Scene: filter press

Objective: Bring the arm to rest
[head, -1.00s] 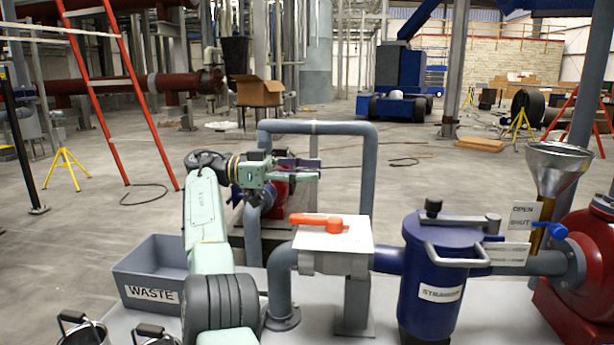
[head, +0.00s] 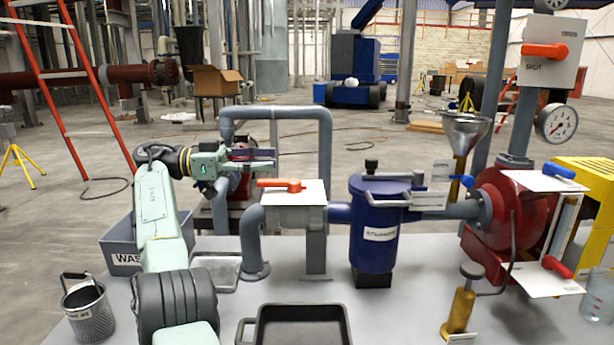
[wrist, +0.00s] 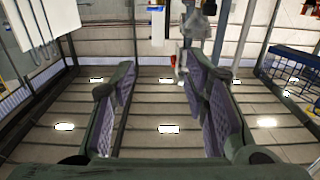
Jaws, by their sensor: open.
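My gripper (head: 262,158) is at the end of my pale green arm, raised at the left above the grey table (head: 400,310). It points to the right and sits in front of the grey pipe loop, above the left of the orange-handled valve (head: 282,184). In the wrist view my gripper (wrist: 165,85) has its two purple-padded fingers spread apart with nothing between them. That view shows floor, walls and lights beyond the fingers, with no object close by.
The blue strainer (head: 380,230) stands right of the valve. A funnel (head: 466,132), a red pump housing (head: 512,222) and a gauge (head: 558,123) are further right. The grey waste bin (head: 118,248), a mesh basket (head: 88,314) and a black tray (head: 298,310) lie low in view.

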